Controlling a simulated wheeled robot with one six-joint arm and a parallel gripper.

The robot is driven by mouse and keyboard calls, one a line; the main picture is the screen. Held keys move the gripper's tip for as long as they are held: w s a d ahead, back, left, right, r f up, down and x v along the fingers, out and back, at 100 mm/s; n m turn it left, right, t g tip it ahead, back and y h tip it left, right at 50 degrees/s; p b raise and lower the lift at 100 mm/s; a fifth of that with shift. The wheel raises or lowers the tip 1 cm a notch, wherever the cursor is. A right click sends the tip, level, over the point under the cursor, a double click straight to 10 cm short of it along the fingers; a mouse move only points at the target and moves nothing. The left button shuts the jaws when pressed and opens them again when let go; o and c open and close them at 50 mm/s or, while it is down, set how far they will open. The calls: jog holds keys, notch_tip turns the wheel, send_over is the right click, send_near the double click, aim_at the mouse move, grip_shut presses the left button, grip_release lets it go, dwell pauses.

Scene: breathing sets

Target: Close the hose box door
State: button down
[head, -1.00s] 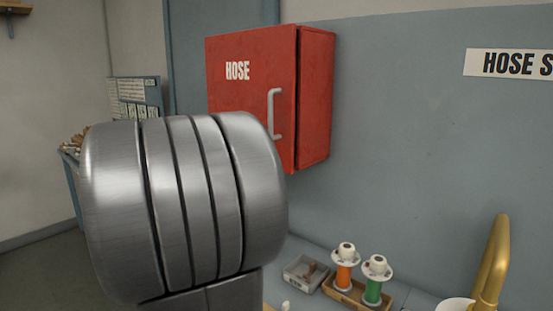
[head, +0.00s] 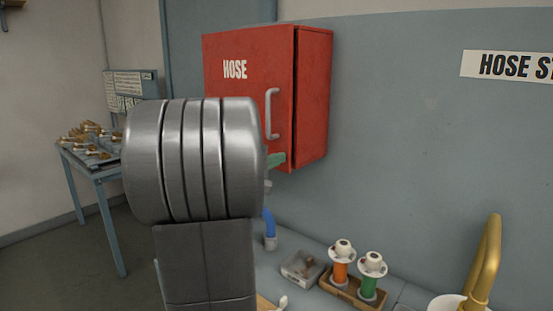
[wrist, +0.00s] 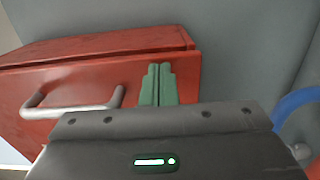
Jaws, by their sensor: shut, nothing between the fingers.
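The red hose box (head: 313,95) hangs on the grey wall. Its door (head: 240,95), marked HOSE, lies flush or nearly flush with the box; a thin dark seam shows along its right edge. The grey handle (head: 271,113) is near that edge and also shows in the wrist view (wrist: 75,110). My gripper (head: 278,160) is shut and empty at the door's lower right corner, mostly hidden by my arm. Its green fingers (wrist: 158,86) are together in the wrist view, in front of the door and right of the handle. I cannot tell whether they touch it.
Below the box, a counter bears a grey tray (head: 302,268) and a wooden tray with an orange spool (head: 340,270) and a green spool (head: 369,285). A brass pipe (head: 485,255) rises at right. A side table (head: 90,165) with brass parts stands at left.

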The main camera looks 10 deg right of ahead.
jog(key=b+x, duration=0.2)
jog(key=b, duration=0.1)
jog(key=shift+d+r, duration=0.15)
jog(key=shift+r, duration=0.05)
dwell(0.3)
